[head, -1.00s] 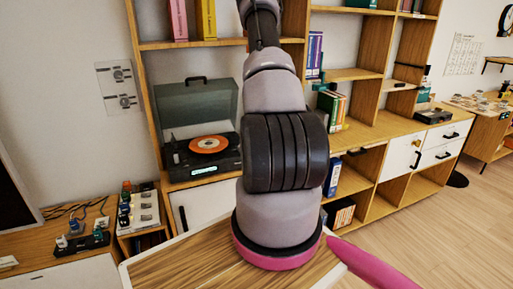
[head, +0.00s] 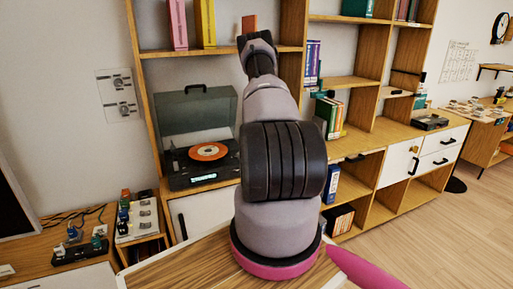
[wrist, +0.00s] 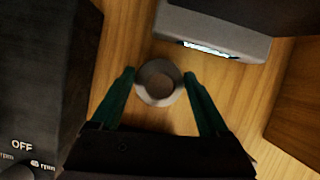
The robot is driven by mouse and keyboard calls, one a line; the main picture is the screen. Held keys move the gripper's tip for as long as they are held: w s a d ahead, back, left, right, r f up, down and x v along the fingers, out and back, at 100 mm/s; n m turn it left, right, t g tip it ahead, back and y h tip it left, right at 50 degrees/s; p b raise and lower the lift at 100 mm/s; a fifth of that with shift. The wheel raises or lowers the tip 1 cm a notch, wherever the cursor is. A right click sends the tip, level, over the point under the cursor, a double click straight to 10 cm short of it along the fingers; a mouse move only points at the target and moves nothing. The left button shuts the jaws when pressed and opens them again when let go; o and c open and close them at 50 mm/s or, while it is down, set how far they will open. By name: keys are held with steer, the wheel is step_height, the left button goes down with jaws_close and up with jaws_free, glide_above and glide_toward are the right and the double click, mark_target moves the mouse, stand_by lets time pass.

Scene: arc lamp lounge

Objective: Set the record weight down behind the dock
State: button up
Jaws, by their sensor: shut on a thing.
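The record weight (wrist: 148,68) is a small grey round piece with a darker centre, seen from above in the wrist view. My gripper (wrist: 160,84) has its two green fingers shut on it, one on each side. Below is a wooden surface; I cannot tell whether the weight touches it. A light grey device with a lit display (wrist: 212,36), probably the dock, stands just beyond the weight, up and right, apart from it. In the head view my arm hides the gripper and the weight.
A dark box marked OFF and rpm (wrist: 35,90) stands close on the left in the wrist view. A dark object (wrist: 290,12) and a wooden piece (wrist: 298,105) lie to the right. The head view shows a turntable with an orange record (head: 207,152) and wooden shelves (head: 350,82).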

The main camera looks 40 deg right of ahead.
steer(key=shift+f, duration=0.65)
steer(key=shift+f, duration=0.15)
steer(key=o, duration=1.5)
steer(key=shift+c, duration=0.2)
steer(key=shift+r, duration=0.2)
steer(key=v, duration=1.2)
steer(key=shift+s+f, duration=0.1)
steer(key=shift+f, duration=0.05)
